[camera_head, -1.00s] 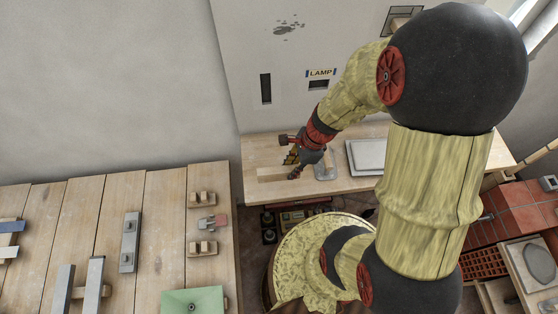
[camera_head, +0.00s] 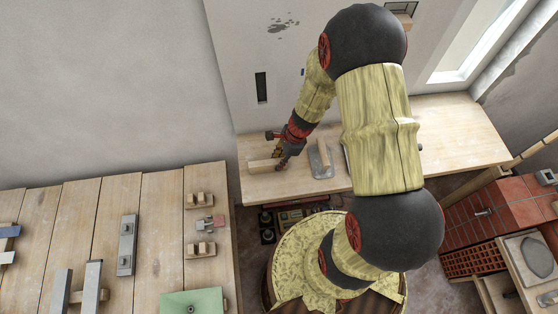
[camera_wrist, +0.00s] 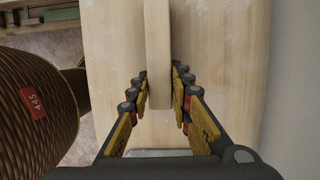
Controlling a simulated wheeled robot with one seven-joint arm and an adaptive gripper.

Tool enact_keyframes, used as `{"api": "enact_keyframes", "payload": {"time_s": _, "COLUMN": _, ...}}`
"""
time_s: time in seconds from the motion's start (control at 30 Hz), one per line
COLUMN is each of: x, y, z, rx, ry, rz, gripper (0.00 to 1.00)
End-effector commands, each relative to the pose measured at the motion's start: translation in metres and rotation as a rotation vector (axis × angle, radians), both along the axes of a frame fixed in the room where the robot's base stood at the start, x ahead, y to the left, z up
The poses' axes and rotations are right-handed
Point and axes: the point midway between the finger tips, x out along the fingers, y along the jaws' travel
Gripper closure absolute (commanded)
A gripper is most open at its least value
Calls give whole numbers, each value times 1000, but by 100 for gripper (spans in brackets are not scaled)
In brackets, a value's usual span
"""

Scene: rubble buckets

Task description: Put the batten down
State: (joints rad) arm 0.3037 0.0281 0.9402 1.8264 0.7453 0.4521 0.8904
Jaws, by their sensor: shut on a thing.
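My gripper (camera_head: 281,160) is at the left end of the wooden bench by the wall. It is shut on the batten (camera_head: 262,166), a pale wooden strip that points left from the fingers, low over the bench. In the wrist view the batten (camera_wrist: 158,40) runs up the picture between the two fingers (camera_wrist: 159,82). Its near end shows between the fingertips. I cannot tell whether its underside touches the bench top.
A plasterer's float (camera_head: 321,161) with a wooden handle lies on the bench just right of my gripper. The bench (camera_head: 460,135) is clear at the right. Left is a plank table (camera_head: 108,220) with metal bars, wooden blocks and a green plate (camera_head: 193,302).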

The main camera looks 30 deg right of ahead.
Motion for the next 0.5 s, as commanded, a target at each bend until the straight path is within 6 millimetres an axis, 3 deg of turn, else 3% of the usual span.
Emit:
{"api": "enact_keyframes", "payload": {"time_s": 0.3, "x": 1, "y": 0, "z": -3, "rx": -1, "ry": -2, "rz": -1, "gripper": 100}}
{"api": "enact_keyframes", "payload": {"time_s": 0.33, "x": 0, "y": 0, "z": -2, "rx": -1, "ry": -2, "rz": -1, "gripper": 78}}
{"api": "enact_keyframes", "payload": {"time_s": 0.5, "x": 1, "y": 0, "z": -1, "rx": -1, "ry": -2, "rz": 0, "gripper": 68}}
